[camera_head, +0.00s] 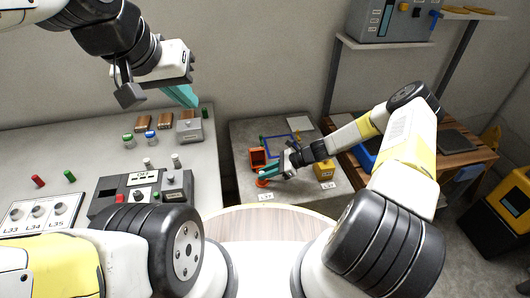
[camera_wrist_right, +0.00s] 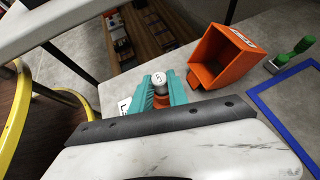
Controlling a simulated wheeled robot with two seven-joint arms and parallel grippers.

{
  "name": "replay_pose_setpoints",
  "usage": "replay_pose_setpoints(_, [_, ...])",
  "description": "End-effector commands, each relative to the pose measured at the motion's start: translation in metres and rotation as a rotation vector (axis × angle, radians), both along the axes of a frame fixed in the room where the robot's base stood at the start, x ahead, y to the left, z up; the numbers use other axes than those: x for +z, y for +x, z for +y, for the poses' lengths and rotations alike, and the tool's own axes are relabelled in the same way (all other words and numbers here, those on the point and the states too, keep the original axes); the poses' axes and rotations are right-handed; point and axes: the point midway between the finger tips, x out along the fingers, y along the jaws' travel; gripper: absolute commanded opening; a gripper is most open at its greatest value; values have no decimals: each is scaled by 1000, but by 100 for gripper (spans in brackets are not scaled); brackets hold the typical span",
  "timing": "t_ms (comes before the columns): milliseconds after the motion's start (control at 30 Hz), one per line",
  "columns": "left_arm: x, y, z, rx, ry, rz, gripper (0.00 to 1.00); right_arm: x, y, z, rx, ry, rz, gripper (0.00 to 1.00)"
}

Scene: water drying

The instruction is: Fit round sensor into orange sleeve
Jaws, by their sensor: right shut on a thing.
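My right gripper (camera_head: 266,174) is low over the small middle table. In the right wrist view its teal fingers are shut on the round sensor (camera_wrist_right: 158,78), a grey-white cylinder with a marked top. The orange sleeve (camera_wrist_right: 160,101) shows between the fingers, right against the sensor; how deep the sensor sits in it is hidden. In the head view the orange sleeve (camera_head: 261,183) shows just below the fingertips, by the table's left front. My left gripper (camera_head: 182,96) is raised above the left bench with teal fingers pointing down right; their gap is not visible.
An open orange bin (camera_wrist_right: 222,57) stands beside the right gripper, near a blue outlined area (camera_wrist_right: 285,90) and green parts (camera_wrist_right: 291,54). A yellow block (camera_head: 324,171) stands right. The left bench (camera_head: 60,150) holds several devices.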

Motion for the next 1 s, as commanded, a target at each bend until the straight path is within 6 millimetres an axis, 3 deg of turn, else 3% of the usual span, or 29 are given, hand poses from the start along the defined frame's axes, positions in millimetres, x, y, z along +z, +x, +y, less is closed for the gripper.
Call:
replay_pose_setpoints(67, [0, 0, 0, 0, 0, 0, 0, -1, 0, 0, 0, 0, 0, 0])
replay_pose_setpoints(100, [0, 0, 0, 0, 0, 0, 0, -1, 0, 0, 0, 0, 0, 26])
replay_pose_setpoints(200, [0, 0, 0, 0, 0, 0, 0, -1, 0, 0, 0, 0, 0, 42])
replay_pose_setpoints(567, [0, 0, 0, 0, 0, 0, 0, 2, 0, -2, 0, -1, -1, 42])
replay_pose_setpoints(667, [0, 0, 0, 0, 0, 0, 0, 8, 0, -12, -1, -1, -2, 42])
replay_pose_setpoints(1000, [0, 0, 0, 0, 0, 0, 0, 47, -4, -71, -2, -3, -2, 42])
